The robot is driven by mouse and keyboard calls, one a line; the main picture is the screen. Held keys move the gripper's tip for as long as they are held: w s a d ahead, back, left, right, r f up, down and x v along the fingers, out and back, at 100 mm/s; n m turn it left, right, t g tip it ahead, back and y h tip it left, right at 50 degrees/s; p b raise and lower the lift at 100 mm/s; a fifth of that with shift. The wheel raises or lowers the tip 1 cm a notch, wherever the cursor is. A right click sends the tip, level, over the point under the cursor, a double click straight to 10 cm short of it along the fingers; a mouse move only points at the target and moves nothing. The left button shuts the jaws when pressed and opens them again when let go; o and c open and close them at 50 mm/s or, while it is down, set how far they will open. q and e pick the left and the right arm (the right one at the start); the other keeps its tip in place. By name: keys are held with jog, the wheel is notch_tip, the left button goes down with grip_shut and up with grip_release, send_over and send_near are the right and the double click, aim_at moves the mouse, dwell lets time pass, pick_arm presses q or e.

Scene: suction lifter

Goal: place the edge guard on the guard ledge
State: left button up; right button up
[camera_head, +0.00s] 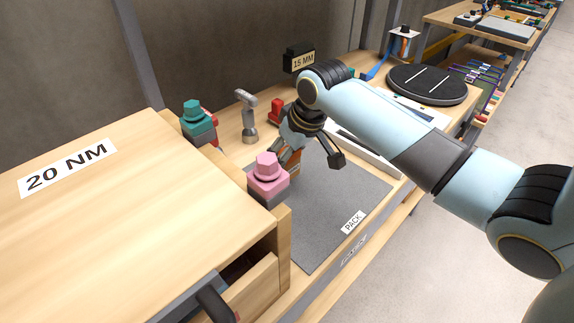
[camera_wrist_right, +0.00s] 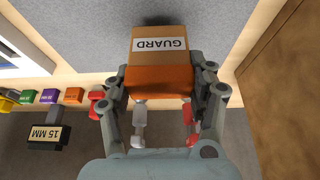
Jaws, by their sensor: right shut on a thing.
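The edge guard (camera_wrist_right: 158,78) is an orange block with a white label that reads GUARD, upside down in the right wrist view. My right gripper (camera_wrist_right: 160,88) is shut on it, one finger on each side. In the head view my right gripper (camera_head: 312,158) is above the grey PACK mat, behind the pink hex-topped block. Only a small orange strip of the guard (camera_head: 294,167) shows there, the rest hidden by the gripper and the pink block. I cannot make out which part is the guard ledge. My left gripper is not in view.
The pink hex block (camera_head: 267,178) stands close to my right gripper. A teal hex block (camera_head: 197,120) and a grey tool (camera_head: 247,115) stand farther left. The wooden cabinet (camera_head: 110,215) marked 20 NM fills the left. The PACK mat (camera_head: 340,205) looks clear at its front.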

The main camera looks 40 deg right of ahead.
aim_at(287, 166)
jog(key=shift+f, duration=1.6)
jog(key=shift+f, duration=0.15)
jog(key=o, duration=1.1)
jog(key=shift+c, duration=0.2)
